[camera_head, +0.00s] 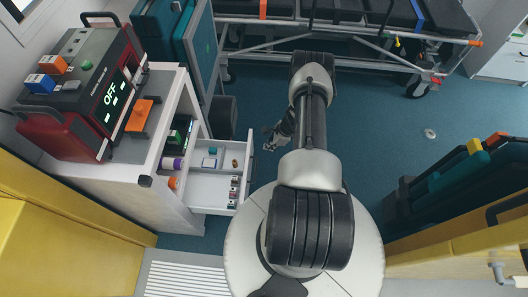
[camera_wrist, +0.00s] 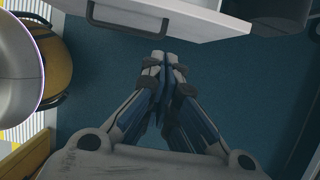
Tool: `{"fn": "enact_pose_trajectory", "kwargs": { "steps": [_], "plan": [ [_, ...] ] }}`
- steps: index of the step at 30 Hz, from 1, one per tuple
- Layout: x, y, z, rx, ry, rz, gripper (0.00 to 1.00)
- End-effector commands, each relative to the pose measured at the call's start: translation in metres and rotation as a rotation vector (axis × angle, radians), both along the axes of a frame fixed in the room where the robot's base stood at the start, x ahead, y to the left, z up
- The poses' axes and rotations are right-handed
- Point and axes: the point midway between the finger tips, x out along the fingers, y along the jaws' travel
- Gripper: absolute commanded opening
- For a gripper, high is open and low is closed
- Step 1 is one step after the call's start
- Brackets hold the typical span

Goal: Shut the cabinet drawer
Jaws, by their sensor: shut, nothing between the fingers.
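The white cabinet (camera_head: 128,178) stands at the left in the head view. Its drawer (camera_head: 210,188) is pulled out to the right and holds several small items. The drawer front (camera_head: 246,168) faces my gripper (camera_head: 277,135), which is to its right and partly hidden by my arm. In the wrist view the drawer front (camera_wrist: 185,22) crosses the top, with a dark handle (camera_wrist: 127,18) on it. My gripper (camera_wrist: 165,62) is shut and empty, its fingertips just below the drawer front in the picture. They look apart from it.
A red device (camera_head: 85,85) reading OFF stands on the cabinet. A stretcher (camera_head: 350,20) is at the back. Dark green cases (camera_head: 455,175) stand at the right. Blue floor (camera_head: 370,125) is free between the stretcher and the cases.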

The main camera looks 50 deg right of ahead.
Motion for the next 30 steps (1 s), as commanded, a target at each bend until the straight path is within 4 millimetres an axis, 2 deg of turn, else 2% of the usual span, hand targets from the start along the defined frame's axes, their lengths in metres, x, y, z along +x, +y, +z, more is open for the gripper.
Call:
{"fn": "enact_pose_trajectory", "kwargs": {
  "steps": [1,3,8,12,16,30],
  "plan": [
    [0.003,0.004,-0.014,0.001,0.001,0.004,0.0],
    [0.008,0.007,-0.028,0.001,0.001,0.004,0.0],
    [0.018,0.014,-0.059,0.0,0.0,0.004,0.0],
    [0.036,0.029,-0.054,0.0,-0.001,0.006,0.0],
    [0.044,0.036,-0.054,0.0,-0.001,0.004,0.0],
    [0.048,0.039,-0.054,-0.001,-0.001,0.003,0.0]
  ]
}}
